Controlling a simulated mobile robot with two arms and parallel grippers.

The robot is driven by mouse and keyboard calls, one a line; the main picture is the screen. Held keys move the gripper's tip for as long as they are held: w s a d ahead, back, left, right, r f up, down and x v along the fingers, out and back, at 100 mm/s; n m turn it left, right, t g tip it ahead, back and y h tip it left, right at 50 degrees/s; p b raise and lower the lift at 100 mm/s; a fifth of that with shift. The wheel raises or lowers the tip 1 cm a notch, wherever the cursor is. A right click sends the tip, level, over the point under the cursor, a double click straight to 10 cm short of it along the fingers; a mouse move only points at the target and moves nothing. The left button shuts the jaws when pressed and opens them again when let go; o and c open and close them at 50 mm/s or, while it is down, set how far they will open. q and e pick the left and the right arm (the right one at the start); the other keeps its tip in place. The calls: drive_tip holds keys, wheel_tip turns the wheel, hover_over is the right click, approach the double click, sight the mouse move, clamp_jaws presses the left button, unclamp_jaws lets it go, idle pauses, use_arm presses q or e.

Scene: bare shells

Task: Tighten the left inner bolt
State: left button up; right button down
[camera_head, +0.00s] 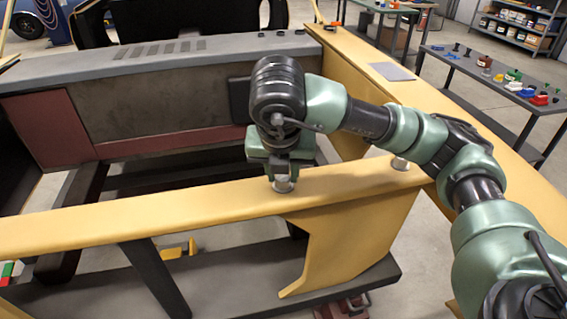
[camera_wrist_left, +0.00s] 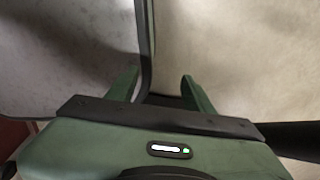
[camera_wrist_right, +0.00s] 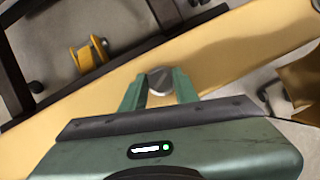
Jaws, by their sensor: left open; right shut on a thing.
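Two silver bolts stand on the yellow beam (camera_head: 130,218) in the head view. My right gripper (camera_head: 281,178) comes down from above on the left one of the two, the bolt (camera_head: 284,186), and is shut on it. In the right wrist view this bolt's round head (camera_wrist_right: 160,80) sits between the two fingertips. The other bolt (camera_head: 400,163) stands to the right near the beam's corner, apart from the gripper. My left gripper (camera_wrist_left: 160,88) shows only in its own wrist view, open, with no held object visible between its fingers.
A yellow side rail (camera_head: 400,90) runs along the right. A grey panel (camera_head: 150,58) with slots lies behind the beam. A dark table (camera_head: 485,80) with small coloured parts stands at the right. A yellow part (camera_wrist_right: 88,54) lies below the beam.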

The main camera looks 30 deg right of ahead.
drive_tip(key=m+p, duration=0.2)
drive_tip(key=r+m+g+h+p, duration=0.1)
drive_tip(key=m, duration=0.1)
drive_tip(key=shift+w, duration=0.25)
drive_tip(key=shift+f+m+h+p, duration=0.25)
drive_tip(key=shift+m+p, duration=0.2)
drive_tip(key=shift+m, duration=0.45)
drive_tip(key=shift+g, duration=0.3)
drive_tip(key=c, duration=1.1)
unclamp_jaws()
drive_tip(key=shift+a, duration=0.1)
drive_tip(key=shift+o, duration=0.2)
drive_tip(key=shift+s+f, duration=0.1)
drive_tip(key=v, duration=0.7)
drive_tip(key=shift+a+r, duration=0.2)
drive_tip(key=shift+r, duration=0.15)
